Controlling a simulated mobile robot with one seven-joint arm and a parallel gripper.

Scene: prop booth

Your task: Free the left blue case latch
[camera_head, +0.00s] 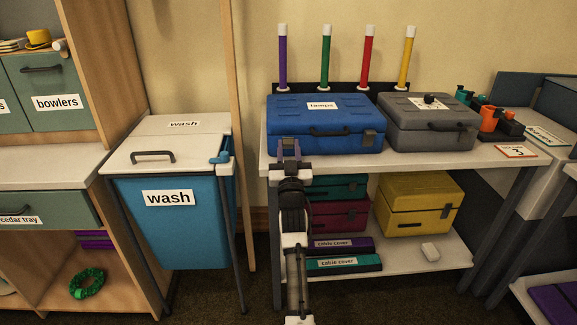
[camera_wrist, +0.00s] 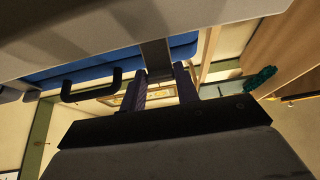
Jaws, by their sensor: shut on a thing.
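The blue case (camera_head: 318,112) stands closed on the left of the white shelf top, its black handle (camera_head: 330,132) on the front. My gripper (camera_head: 289,147) is at the lower left of the case front, shut on the left latch. The wrist view shows the grey left latch (camera_wrist: 156,57) between the two purple fingers of my gripper (camera_wrist: 164,84); the fingertips hide its end. The case's blue front (camera_wrist: 100,66) and black handle (camera_wrist: 90,88) also show there. The right latch (camera_head: 370,137) lies against the case front, apart from my gripper.
A grey case (camera_head: 429,125) stands close on the right. Purple, green, red and yellow sticks stand behind. The white shelf top (camera_head: 400,163) leaves a narrow front strip. Below are a yellow case (camera_head: 420,203) and other cases. A blue wash bin (camera_head: 172,225) stands left.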

